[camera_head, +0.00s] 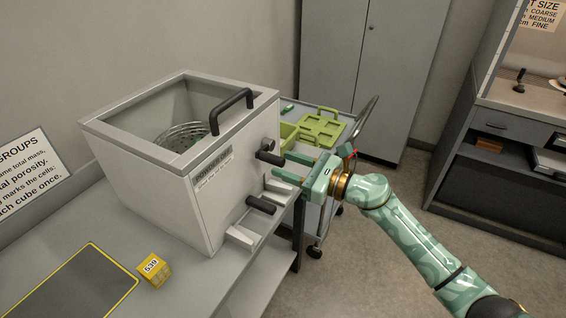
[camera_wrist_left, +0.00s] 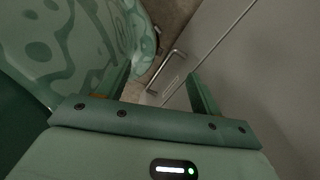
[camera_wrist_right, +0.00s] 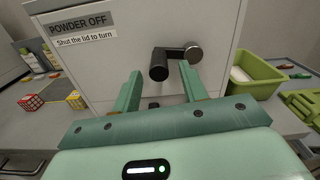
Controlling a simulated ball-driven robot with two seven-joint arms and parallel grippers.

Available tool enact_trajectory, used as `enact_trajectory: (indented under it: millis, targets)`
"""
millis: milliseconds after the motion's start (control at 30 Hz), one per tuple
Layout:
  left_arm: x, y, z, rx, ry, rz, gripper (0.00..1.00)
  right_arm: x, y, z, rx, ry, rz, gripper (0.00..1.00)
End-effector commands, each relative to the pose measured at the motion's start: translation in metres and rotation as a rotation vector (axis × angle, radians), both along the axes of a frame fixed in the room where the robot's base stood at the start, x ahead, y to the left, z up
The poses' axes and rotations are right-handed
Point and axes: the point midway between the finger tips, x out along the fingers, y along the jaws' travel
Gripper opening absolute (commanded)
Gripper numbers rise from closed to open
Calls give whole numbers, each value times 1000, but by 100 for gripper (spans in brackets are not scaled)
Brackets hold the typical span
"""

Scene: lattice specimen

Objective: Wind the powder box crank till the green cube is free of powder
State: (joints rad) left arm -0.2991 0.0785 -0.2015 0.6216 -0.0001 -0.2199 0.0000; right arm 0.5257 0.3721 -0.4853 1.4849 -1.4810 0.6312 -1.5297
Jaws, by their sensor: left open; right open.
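The powder box (camera_head: 205,205) is a pale grey box on the bench, labelled "POWDER OFF". Its windowed lid looks shut, with a black lid handle (camera_head: 232,110) on top. My left gripper (camera_wrist_left: 160,85) is open and empty, away from the box.
A second black handle (camera_head: 261,204) sits low on the box above a small white tray (camera_head: 243,237). A yellow cube (camera_head: 154,269) lies beside a dark yellow-edged mat (camera_head: 80,288). Green trays (camera_head: 322,131) stand on a cart behind. Grey cabinets are at the back.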

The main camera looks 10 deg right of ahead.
Motion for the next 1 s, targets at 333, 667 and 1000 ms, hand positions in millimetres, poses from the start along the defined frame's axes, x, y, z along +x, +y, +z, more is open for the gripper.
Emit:
enact_trajectory:
  millis: [333,667,1000]
  targets:
    - [-1,2,-1,3,2,2,65,11,15,0,-1,1,0,43]
    - [-2,2,-1,3,3,2,65,10,14,-1,-1,1,0,0]
    - [-1,2,4,3,1,1,65,11,13,4,28,38,-1,0]
